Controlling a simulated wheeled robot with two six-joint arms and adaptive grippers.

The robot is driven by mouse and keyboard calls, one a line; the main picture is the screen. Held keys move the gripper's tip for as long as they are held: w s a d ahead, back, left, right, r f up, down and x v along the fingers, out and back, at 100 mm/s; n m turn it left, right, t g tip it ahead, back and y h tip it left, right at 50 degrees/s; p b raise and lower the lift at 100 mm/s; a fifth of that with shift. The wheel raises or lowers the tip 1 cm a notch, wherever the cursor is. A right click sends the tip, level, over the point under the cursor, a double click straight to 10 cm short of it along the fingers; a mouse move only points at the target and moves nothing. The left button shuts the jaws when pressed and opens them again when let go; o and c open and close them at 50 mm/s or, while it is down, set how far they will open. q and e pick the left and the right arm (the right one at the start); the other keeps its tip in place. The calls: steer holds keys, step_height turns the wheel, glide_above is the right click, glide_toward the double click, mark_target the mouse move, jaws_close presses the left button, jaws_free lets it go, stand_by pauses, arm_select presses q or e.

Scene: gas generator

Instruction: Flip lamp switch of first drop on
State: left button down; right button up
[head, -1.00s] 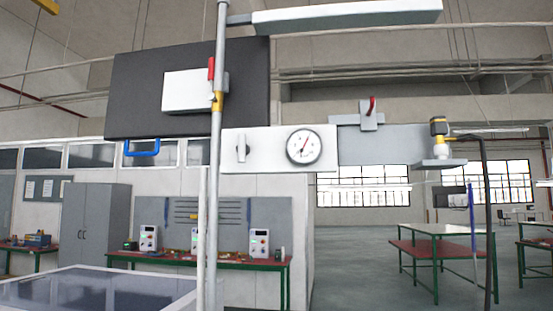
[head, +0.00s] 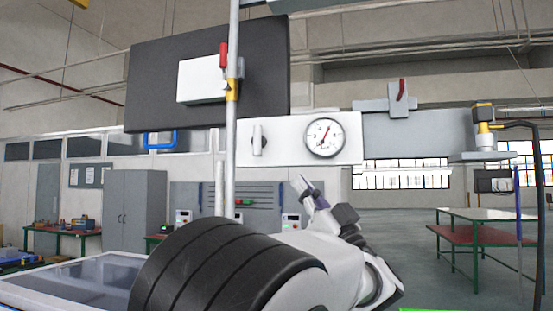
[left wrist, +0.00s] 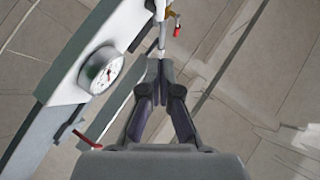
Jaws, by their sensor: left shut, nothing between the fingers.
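A white panel (head: 286,153) carries a small upright switch (head: 259,139) and a round gauge (head: 324,136) to its right. I cannot tell for sure whether this is the lamp switch. In the head view, my left gripper (head: 303,186) points up, in front of and below the panel, with its fingers closed. In the left wrist view, the gripper (left wrist: 160,70) is shut and empty, and appears beside the gauge (left wrist: 101,70), apart from it. The small switch does not show clearly there. My right gripper is not in view.
A vertical pipe (head: 231,130) with a red-handled yellow valve (head: 232,88) stands left of the switch. A dark board (head: 150,85) hangs behind the pipe.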

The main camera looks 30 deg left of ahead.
mark_target(260, 145)
arm_select(q)
steer(key=p+x, duration=0.2)
steer(key=x, duration=0.2)
steer(key=a+f+p+x, duration=0.1)
steer(key=p+x, duration=0.1)
steer(key=x, duration=0.2)
steer(key=p+x, duration=0.2)
steer(key=x, duration=0.2)
steer(key=shift+w+a+f+p, duration=0.2)
steer(key=shift+w+a+p, duration=0.2)
steer(key=shift+a, duration=0.1)
steer(key=shift+w+a+f, duration=0.15)
steer(key=shift+w+a, duration=0.05)
steer(key=shift+a, duration=0.2)
steer(key=shift+d, duration=0.15)
